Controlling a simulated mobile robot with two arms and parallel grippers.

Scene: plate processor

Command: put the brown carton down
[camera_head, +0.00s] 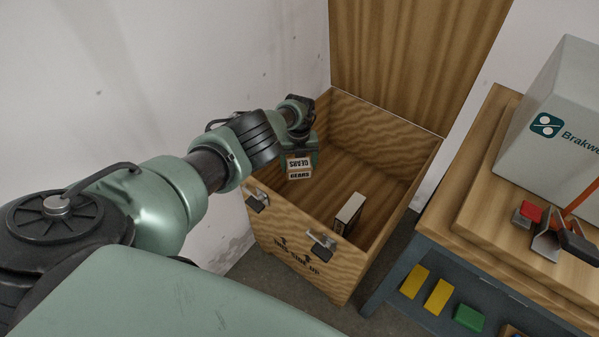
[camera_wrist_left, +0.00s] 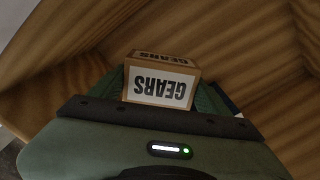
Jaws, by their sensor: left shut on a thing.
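The brown carton (camera_head: 299,168) has white labels reading "GEARS". My left gripper (camera_head: 303,150) is shut on it and holds it inside the open wooden crate (camera_head: 296,235), near the crate's left side. In the left wrist view the carton (camera_wrist_left: 161,82) sits between the green fingers of my left gripper (camera_wrist_left: 160,95), with its label upside down. I cannot tell whether the carton touches the crate floor. My right gripper is not in view.
Another small box (camera_head: 349,213) with a pale face stands in the crate near its front wall. The crate's lid (camera_head: 415,55) stands open at the back. A workbench (camera_head: 470,215) with a grey machine (camera_head: 560,110) is at the right. The crate's middle floor is clear.

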